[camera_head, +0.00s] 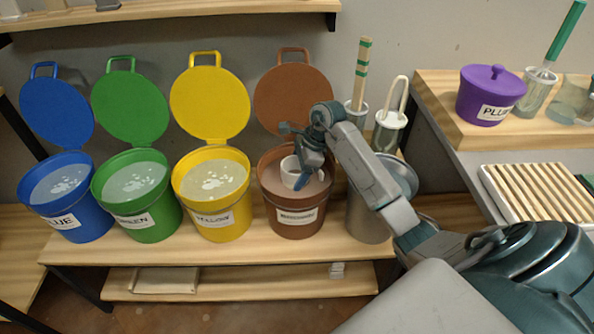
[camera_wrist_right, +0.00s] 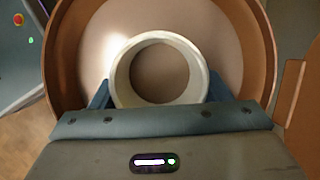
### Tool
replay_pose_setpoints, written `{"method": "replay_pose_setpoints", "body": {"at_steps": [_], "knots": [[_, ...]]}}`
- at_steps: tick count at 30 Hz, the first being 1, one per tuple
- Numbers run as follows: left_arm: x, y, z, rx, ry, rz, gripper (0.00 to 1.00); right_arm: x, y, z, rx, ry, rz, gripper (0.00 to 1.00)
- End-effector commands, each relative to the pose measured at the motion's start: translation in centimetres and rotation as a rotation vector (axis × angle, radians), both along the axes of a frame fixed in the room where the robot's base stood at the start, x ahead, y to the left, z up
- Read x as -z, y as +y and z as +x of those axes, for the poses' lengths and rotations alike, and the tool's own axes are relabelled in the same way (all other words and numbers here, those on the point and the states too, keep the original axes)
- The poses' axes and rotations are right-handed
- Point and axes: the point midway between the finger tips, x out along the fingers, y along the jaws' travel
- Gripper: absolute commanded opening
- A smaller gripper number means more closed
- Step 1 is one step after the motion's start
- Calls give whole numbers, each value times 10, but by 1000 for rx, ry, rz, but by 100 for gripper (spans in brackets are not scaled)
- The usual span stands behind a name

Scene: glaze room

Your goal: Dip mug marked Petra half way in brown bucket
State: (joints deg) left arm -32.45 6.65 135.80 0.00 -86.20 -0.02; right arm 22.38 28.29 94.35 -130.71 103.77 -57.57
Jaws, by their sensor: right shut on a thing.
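The brown bucket (camera_head: 293,217) stands on the bench with its lid open behind it. The pale mug (camera_head: 292,170) is inside its mouth, at the glaze surface. How deep the mug sits in the glaze I cannot tell. My right gripper (camera_head: 306,178) is shut on the mug, reaching in from the right. In the right wrist view the mug's round rim (camera_wrist_right: 120,82) shows between the fingers (camera_wrist_right: 160,95), with the brown bucket's wall (camera_wrist_right: 262,60) around it. No name on the mug can be read. My left gripper is not in view.
Open blue (camera_head: 75,213), green (camera_head: 150,212) and yellow (camera_head: 222,212) buckets stand in a row to the left. A grey metal bin (camera_head: 366,217) is close on the right. A slatted rack (camera_head: 540,195) and purple pot (camera_head: 488,98) are on the right-hand table.

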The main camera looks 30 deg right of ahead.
Motion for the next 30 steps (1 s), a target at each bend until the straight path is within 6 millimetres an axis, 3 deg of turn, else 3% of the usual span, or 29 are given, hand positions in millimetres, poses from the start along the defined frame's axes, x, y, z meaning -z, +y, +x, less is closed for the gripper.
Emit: {"method": "replay_pose_setpoints", "body": {"at_steps": [30], "knots": [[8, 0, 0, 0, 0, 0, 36, 6, 0, 0, 0, 0, 0, 39]]}}
